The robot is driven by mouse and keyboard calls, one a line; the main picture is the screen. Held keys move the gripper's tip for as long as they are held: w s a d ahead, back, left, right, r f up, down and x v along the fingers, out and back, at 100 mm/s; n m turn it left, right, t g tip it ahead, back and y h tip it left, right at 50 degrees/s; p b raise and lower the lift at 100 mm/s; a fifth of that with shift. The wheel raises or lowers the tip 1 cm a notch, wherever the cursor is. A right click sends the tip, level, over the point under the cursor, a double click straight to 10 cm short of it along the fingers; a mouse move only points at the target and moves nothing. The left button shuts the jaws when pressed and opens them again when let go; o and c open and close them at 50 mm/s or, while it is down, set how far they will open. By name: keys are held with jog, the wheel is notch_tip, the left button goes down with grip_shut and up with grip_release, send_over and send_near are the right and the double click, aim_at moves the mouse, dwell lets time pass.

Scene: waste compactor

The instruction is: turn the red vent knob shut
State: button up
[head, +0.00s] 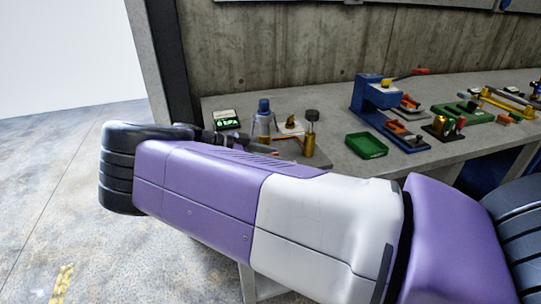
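I cannot make out a red vent knob for certain; several small red or orange parts show on the bench. One is the red-orange tip (419,71) of a lever on a blue device (372,98). My arm crosses the front of the head view. What seems to be my gripper (262,148) is a dark shape just behind the arm, close to the bench's left part. The arm hides much of it, so its fingers and any contact are unclear.
A grey bench (338,161) runs along a concrete wall (290,50). A blue-capped bottle (264,122), a brass post with a dark knob (310,130), a small display (227,119) and a green tray (366,146) stand on it. More fixtures stand at right. Floor at left is open.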

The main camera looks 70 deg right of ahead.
jog(key=shift+b+v, duration=0.4)
jog(key=shift+v, duration=3.5)
